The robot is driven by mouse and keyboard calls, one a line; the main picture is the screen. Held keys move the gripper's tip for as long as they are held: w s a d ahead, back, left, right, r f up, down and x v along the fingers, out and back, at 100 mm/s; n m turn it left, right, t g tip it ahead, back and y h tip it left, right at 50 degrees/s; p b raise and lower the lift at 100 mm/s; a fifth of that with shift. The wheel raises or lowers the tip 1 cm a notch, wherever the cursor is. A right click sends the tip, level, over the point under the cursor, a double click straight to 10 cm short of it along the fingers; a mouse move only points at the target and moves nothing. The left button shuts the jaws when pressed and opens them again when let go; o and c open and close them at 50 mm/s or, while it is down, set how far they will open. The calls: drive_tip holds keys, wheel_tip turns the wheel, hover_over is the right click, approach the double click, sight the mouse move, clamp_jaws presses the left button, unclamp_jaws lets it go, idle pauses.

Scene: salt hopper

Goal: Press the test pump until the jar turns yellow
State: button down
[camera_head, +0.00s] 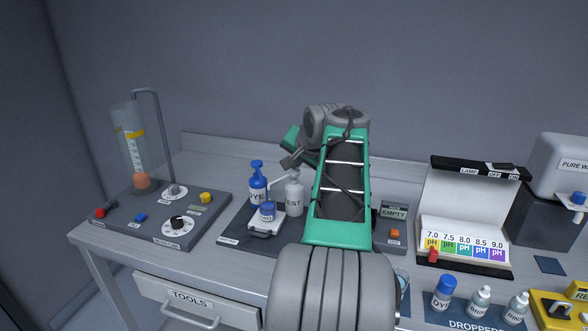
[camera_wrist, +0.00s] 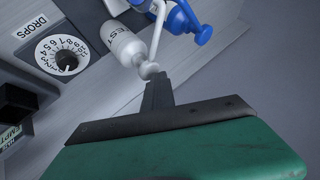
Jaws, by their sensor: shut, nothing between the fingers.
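The white pump bottle (camera_head: 293,194), with a label reading "EST" as far as it shows, stands upright on the dark mat. It also shows in the wrist view (camera_wrist: 125,44), its pump head right at my fingertips. My gripper (camera_head: 289,160) is shut and empty, just above that pump head; in the wrist view its tip (camera_wrist: 157,92) overlaps the head's edge, and I cannot tell whether they touch. I see no jar that is clearly yellow.
A blue "DYE" pump bottle (camera_head: 257,186) stands just left of the white one. A grey panel with knobs (camera_head: 165,214) lies left. Right of my arm are an "EMPTY" box (camera_head: 393,222), a pH colour chart (camera_head: 465,242) and dropper bottles (camera_head: 480,302). The wrist view shows a "DROPS" dial (camera_wrist: 66,57).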

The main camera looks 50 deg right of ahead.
sight(295, 172)
drive_tip(key=shift+f, duration=0.15)
drive_tip(key=shift+r+p, duration=1.05)
drive_tip(key=shift+r, duration=0.1)
drive_tip(key=shift+r, duration=0.1)
wheel_tip(295, 172, up, 5)
drive_tip(key=p, duration=0.4)
